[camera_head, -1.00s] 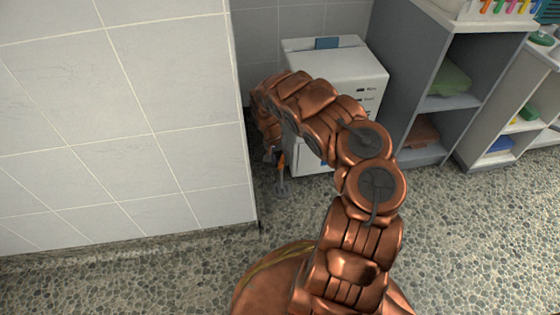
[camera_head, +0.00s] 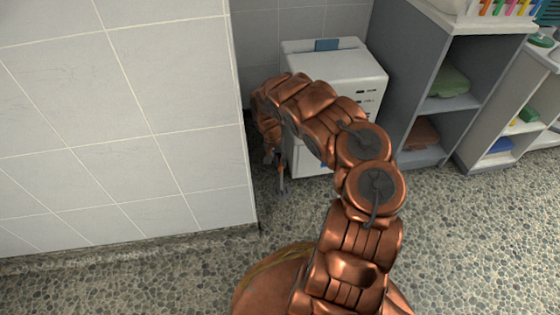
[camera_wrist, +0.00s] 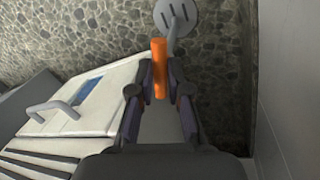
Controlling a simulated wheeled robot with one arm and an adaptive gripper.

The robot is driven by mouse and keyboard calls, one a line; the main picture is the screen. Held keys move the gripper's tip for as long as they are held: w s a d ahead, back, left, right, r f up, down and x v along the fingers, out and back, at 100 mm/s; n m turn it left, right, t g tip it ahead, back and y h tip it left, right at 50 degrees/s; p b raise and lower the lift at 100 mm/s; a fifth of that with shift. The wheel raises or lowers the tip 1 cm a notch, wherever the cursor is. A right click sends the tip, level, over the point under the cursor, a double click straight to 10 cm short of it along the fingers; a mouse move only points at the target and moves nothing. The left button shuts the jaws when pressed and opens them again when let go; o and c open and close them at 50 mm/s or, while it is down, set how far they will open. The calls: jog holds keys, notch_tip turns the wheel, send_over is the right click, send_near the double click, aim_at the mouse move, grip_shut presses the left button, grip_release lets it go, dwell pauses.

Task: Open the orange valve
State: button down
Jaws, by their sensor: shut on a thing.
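The orange valve handle (camera_wrist: 159,68) shows in the wrist view as a bar between the fingertips of my gripper (camera_wrist: 161,80). The fingers are closed on it from both sides, and its far end sticks out past them. Beyond it, a grey pipe (camera_wrist: 173,42) ends at a round slotted disc (camera_wrist: 177,14). In the head view my gripper (camera_head: 278,157) is low in the gap between the tiled wall and a white appliance, largely hidden by my arm. A short grey pipe (camera_head: 281,182) shows below it. The valve body is hidden.
The white appliance (camera_head: 335,72) stands just right of my gripper; it also shows in the wrist view (camera_wrist: 100,112). The tiled wall (camera_head: 130,120) is close on the left. Grey shelves (camera_head: 437,101) stand further right. The pebbled floor (camera_head: 470,235) in front is clear.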

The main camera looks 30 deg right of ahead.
jog(key=shift+w+r, duration=0.1)
jog(key=shift+d+n+p, duration=0.15)
jog(key=shift+n+p, duration=0.15)
jog(key=shift+p, duration=0.3)
jog(key=shift+n+p, duration=0.3)
jog(key=shift+p, duration=0.05)
jog(key=shift+r+n+p, duration=0.2)
jog(key=shift+n+p, duration=0.4)
jog(key=shift+p, duration=0.1)
jog(key=shift+s+f+n+t+p, duration=0.25)
jog(key=shift+n+t+p, duration=0.25)
jog(key=shift+n, duration=0.5)
jog(key=c, duration=1.1)
grip_release()
jog(key=shift+c, duration=0.2)
